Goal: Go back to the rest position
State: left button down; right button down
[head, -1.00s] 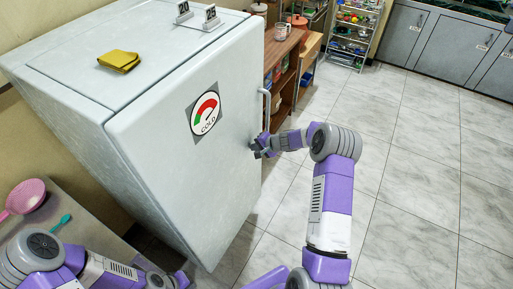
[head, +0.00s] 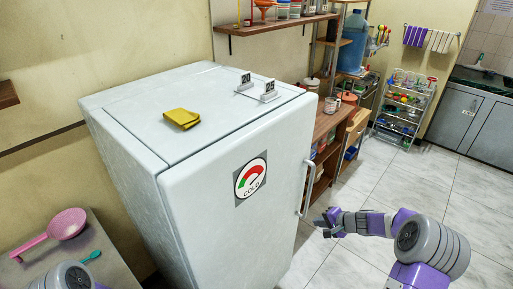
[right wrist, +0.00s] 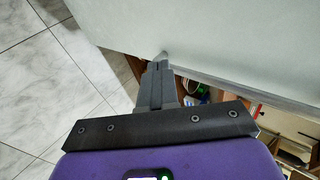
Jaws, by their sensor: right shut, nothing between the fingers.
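My right gripper (head: 326,223) is shut and empty in the head view. It is just right of the white fridge (head: 225,235), below the lower end of the door handle (head: 305,190) and apart from it. In the right wrist view the closed fingers (right wrist: 160,62) point toward the pale fridge side (right wrist: 220,35). The fridge door is closed. Of my left arm only a grey and purple link shows at the bottom left of the head view; its gripper is out of view.
A folded yellow cloth (head: 182,118) and two number tags (head: 269,91) lie on the fridge. A pink pan (head: 66,224) rests on a table at left. A wooden shelf (head: 328,120) stands beyond the fridge. Tiled floor (head: 440,180) is clear at right.

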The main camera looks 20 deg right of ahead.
jog(key=s+a+f+n+g, duration=0.2)
jog(key=s+a+f+g, duration=0.1)
jog(key=s+a+f, duration=0.45)
jog(key=s+a+f+n+g, duration=0.25)
jog(key=s+a+f, duration=0.25)
jog(key=a+f, duration=0.4)
jog(key=s+a+f+n+g, duration=0.2)
jog(key=s+a+n, duration=0.3)
jog(key=s+a, duration=0.7)
jog(key=shift+s+a, duration=0.15)
jog(key=shift+s, duration=0.6)
